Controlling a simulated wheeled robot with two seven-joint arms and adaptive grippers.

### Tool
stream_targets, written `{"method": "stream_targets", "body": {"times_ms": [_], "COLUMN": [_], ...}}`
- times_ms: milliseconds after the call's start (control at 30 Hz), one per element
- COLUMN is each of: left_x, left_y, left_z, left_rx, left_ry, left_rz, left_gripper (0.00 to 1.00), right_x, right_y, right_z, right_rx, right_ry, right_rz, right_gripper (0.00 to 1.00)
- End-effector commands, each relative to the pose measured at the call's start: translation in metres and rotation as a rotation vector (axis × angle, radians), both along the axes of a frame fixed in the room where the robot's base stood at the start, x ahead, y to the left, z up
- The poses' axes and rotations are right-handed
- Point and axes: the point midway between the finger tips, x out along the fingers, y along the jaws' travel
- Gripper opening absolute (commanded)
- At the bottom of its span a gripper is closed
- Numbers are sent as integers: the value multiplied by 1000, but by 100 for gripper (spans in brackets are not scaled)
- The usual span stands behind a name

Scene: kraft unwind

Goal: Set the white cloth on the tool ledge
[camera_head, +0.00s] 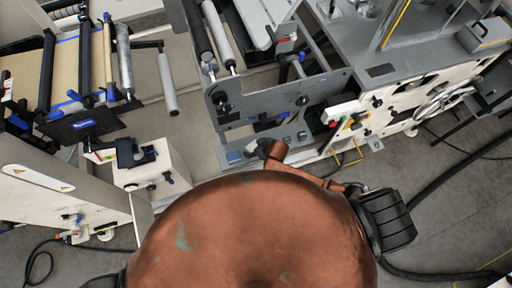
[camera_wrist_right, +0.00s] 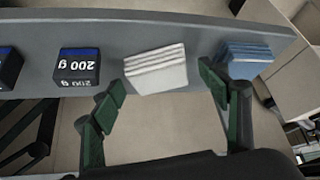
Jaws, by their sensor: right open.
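The white cloth (camera_wrist_right: 155,70) is a folded, layered stack lying on a grey shelf surface (camera_wrist_right: 190,25) in the right wrist view. My right gripper (camera_wrist_right: 160,80) is open, with its green-padded fingers on either side of the cloth's near edge. The cloth is not gripped. Contact between the fingers and the cloth cannot be told. I cannot make out the cloth in the head view, and which surface is the tool ledge is unclear. My left gripper is not in view.
A black 200 g block (camera_wrist_right: 78,67) with a blue top stands left of the cloth, and a folded blue cloth (camera_wrist_right: 245,55) lies right of it. In the head view, a grey machine frame (camera_head: 290,105) with rollers stands ahead, and a pale cabinet (camera_head: 150,172) is left.

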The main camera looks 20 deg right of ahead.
Motion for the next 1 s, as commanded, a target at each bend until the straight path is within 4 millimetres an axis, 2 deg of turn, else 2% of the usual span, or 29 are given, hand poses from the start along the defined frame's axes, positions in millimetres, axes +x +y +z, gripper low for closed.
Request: {"method": "stream_targets", "body": {"times_ms": [167,600,800,1000], "left_x": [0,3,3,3], "left_y": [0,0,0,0], "left_z": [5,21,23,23], "left_rx": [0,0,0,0], "left_ry": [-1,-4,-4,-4], "left_rz": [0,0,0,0], "left_gripper": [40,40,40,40], "right_x": [-7,-49,-58,-59], "right_y": [-3,-22,-26,-26], "right_z": [15,88,102,104], "right_rx": [1,1,0,0], "right_ry": [-1,-1,0,0], "right_rz": [1,1,0,0], "right_gripper": [69,69,69,69]}}
